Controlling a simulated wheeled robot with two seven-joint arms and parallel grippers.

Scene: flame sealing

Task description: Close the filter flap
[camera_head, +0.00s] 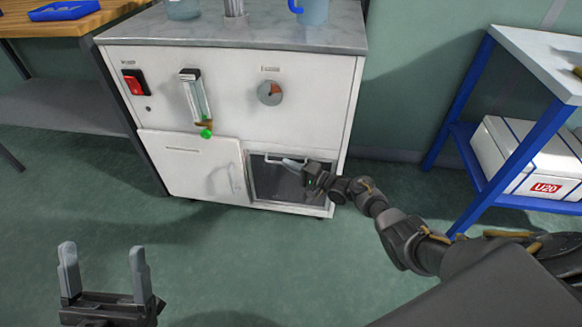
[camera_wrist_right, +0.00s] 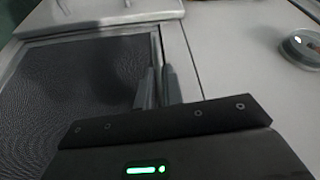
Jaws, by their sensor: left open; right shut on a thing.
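The filter flap (camera_head: 262,181), a dark mesh panel in a light frame, is at the lower right of the white cabinet's front. It also fills the left of the right wrist view (camera_wrist_right: 70,85). My right gripper (camera_head: 286,162) is at its upper edge, with the fingers close together and shut on it. The right wrist view shows these fingers (camera_wrist_right: 158,86) beside the frame. Whether the flap is fully flush cannot be told. My left gripper (camera_head: 104,270) is open and empty above the floor, well away from the cabinet.
A white door (camera_head: 185,165) with a handle is left of the mesh. Above are a red switch (camera_head: 136,83), a flow tube (camera_head: 195,97) and a round dial (camera_head: 270,92). A blue-framed table (camera_head: 473,103) with a white box (camera_head: 532,157) stands at right. The floor in front is clear.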

